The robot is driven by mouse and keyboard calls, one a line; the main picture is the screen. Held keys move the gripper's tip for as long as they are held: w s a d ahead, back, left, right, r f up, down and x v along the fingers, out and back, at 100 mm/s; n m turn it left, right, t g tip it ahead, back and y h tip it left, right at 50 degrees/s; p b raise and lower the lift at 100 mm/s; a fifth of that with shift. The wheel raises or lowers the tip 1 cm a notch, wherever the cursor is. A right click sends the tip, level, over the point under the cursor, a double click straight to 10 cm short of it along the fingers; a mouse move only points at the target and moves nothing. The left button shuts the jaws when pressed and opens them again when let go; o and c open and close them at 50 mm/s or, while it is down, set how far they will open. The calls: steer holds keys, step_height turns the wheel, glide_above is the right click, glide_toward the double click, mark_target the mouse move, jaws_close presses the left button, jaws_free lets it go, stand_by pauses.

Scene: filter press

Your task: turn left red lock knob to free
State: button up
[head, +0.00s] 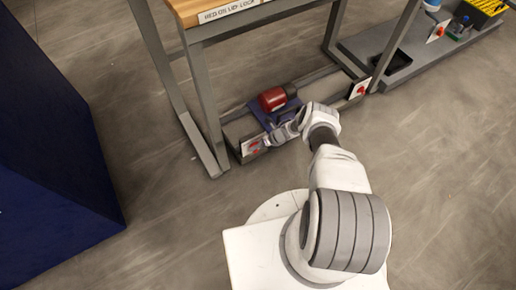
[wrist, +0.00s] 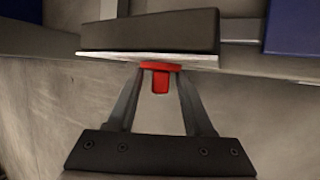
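The left red lock knob (head: 250,147) is on a small white plate at the left end of the low frame under the bench. In the wrist view the red knob (wrist: 160,80) has a wider collar against the plate and a narrow grip pointing toward the camera. My gripper (wrist: 160,76) is in front of it, one finger on each side. The fingertips are near the collar, and gaps show beside the narrow grip. In the head view my gripper (head: 268,142) is beside the knob and partly covers that area. Finger contact with the collar cannot be told.
Another red knob (head: 359,90) is on the frame's right end plate. A red cylinder (head: 272,99) on a blue base sits between them. Grey bench legs (head: 205,110) stand close to my arm. A dark blue block (head: 50,160) fills the left. Open floor lies right.

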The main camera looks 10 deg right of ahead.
steer(key=p+v, duration=0.7)
steer(key=v, duration=1)
steer(key=shift+p, duration=0.4)
steer(key=shift+s+d+r, duration=0.1)
steer(key=shift+r, duration=0.05)
